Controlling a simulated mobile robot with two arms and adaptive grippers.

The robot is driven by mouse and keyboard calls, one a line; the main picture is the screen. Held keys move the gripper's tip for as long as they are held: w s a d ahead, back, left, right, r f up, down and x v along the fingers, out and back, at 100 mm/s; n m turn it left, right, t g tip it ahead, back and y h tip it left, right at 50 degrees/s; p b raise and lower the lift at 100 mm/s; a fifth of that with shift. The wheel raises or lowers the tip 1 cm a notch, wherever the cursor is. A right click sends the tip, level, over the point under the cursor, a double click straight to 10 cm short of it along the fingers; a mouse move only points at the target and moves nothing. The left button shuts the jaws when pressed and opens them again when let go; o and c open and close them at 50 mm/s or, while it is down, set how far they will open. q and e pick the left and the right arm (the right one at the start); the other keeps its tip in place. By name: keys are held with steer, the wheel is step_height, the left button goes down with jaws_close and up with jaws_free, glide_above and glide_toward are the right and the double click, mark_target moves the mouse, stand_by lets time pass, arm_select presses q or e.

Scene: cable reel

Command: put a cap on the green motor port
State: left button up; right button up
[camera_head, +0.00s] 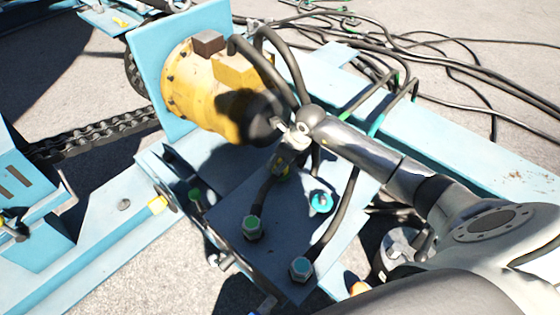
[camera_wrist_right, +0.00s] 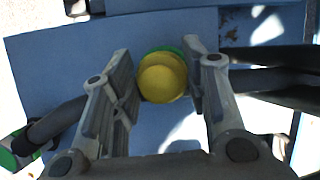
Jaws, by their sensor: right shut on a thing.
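My right gripper (camera_head: 284,168) reaches over the blue plate, and its fingers (camera_wrist_right: 160,80) show on both sides of a yellow cap (camera_wrist_right: 162,78) in the wrist view. It is shut on this cap. The cap's round face points to the wrist camera. A green rim (camera_wrist_right: 172,50), which looks like the green motor port, shows just behind the cap's top edge. The cap hides most of this rim, so I cannot tell whether the cap is seated or only in front of it. In the head view the gripper largely covers this spot. My left gripper is not in view.
A yellow motor (camera_head: 210,88) stands behind the gripper, with black hoses above. The blue plate (camera_head: 280,215) carries a green-ringed hose fitting (camera_head: 252,227), a teal fitting (camera_head: 321,201) and another hose fitting (camera_head: 300,269). Loose cables (camera_head: 440,55) lie on the ground at the back right.

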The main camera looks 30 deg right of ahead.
steer(key=o, duration=1.1)
steer(key=v, duration=1.2)
